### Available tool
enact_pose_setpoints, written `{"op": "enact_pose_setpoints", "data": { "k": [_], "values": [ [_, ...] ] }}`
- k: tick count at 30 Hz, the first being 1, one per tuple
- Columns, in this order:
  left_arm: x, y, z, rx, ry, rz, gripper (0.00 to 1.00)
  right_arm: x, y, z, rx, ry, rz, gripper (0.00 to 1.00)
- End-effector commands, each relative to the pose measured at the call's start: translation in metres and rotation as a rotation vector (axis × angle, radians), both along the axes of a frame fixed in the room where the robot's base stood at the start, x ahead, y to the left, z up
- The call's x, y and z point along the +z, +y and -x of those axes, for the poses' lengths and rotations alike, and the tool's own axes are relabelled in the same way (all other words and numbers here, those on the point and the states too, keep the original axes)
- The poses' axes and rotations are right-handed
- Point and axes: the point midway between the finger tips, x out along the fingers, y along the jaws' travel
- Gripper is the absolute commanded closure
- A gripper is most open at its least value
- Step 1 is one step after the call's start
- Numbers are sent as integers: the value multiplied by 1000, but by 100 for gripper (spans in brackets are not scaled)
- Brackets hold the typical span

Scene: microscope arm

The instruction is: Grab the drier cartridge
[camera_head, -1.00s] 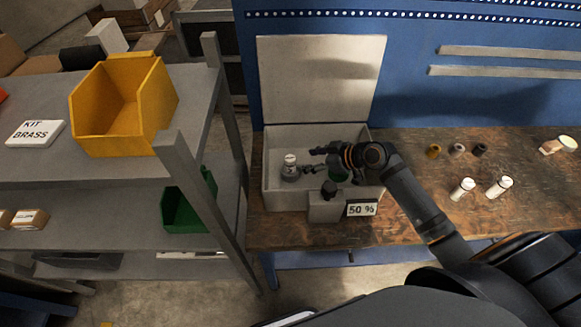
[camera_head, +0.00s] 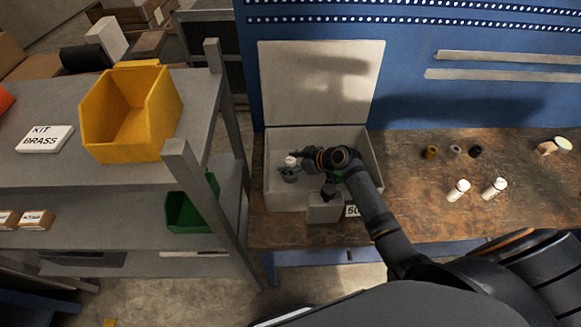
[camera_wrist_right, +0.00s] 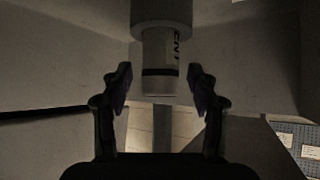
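The drier cartridge (camera_head: 291,160) appears to be the small white-topped cylinder standing in a grey holder (camera_head: 289,174) inside the open grey box. In the right wrist view a pale cylinder (camera_wrist_right: 160,50) with dark lettering ending in "ENT" and a dark band shows between the fingers, its upper part in a wider grey collar (camera_wrist_right: 161,12). My right gripper (camera_head: 302,160) is inside the box, just right of the cartridge. In the right wrist view the right gripper (camera_wrist_right: 160,88) is open, one finger on each side of the cylinder, with gaps on both sides. My left gripper is not in view.
The grey box (camera_head: 281,198) has its lid (camera_head: 320,85) raised and a "50 %" label (camera_head: 352,211), partly covered by my arm. A grey shelf (camera_head: 215,110) stands left.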

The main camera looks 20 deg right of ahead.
Motion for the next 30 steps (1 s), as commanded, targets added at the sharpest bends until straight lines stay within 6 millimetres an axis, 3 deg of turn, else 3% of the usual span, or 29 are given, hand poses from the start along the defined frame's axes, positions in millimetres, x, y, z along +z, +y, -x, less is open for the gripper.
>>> {"op": "enact_pose_setpoints", "data": {
  "k": [2,13,23,30],
  "values": [
    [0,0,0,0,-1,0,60,0,0,0,0,0,0,50],
    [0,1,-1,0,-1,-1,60,0,0,0,-1,1,-1,100],
    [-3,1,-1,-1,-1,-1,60,3,-1,0,1,-1,1,100],
    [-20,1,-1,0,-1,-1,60,36,-7,5,1,-4,7,100]
  ]
}}
